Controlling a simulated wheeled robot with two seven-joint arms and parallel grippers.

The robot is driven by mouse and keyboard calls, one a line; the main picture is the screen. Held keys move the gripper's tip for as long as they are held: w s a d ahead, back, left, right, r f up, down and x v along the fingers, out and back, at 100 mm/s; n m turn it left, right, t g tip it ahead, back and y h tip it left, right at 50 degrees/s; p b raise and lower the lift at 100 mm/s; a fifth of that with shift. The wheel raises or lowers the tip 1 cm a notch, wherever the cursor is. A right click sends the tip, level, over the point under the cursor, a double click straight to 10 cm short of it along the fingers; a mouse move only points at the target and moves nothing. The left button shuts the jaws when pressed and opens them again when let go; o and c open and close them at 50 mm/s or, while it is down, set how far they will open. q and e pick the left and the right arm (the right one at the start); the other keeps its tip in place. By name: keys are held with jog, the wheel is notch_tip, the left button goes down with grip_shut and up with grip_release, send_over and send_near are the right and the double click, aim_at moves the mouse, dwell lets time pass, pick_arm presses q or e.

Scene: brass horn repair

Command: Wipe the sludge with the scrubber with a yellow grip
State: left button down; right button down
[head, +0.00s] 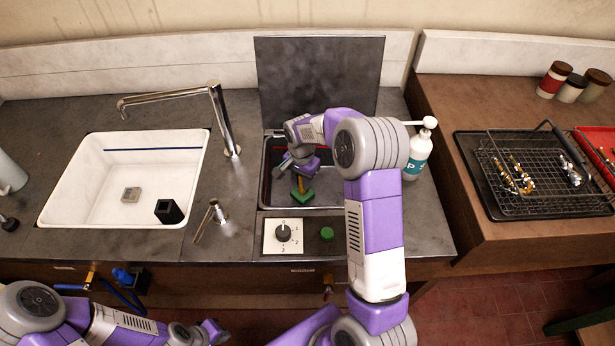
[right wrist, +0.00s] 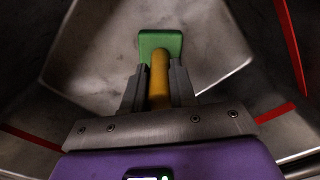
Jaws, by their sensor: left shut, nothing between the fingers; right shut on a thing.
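The scrubber has a yellow grip (right wrist: 159,78) and a green head (right wrist: 160,42). My right gripper (right wrist: 157,88) is shut on the yellow grip. In the head view my right gripper (head: 297,163) reaches down into the open metal basin (head: 330,202), with the green head (head: 302,197) low in it. I cannot tell whether the head touches the basin floor. The basin surfaces look grey with darker patches; I cannot clearly make out the sludge. My left gripper (head: 212,330) is low at the bottom edge of the head view, shut and empty, away from the worktop.
A raised dark lid (head: 318,75) stands behind the basin. A pump bottle (head: 417,157) is right of it. A dial panel (head: 283,236) and green button (head: 327,234) lie in front. A white sink (head: 85,190) is left; a wire rack (head: 540,165) is right.

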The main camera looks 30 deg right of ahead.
jog(key=shift+w+a, duration=0.35)
jog(key=shift+a, duration=0.35)
notch_tip(320, 180, up, 8)
jog(key=p, duration=0.5)
jog(key=shift+p, duration=0.35)
jog(key=shift+r, duration=0.1)
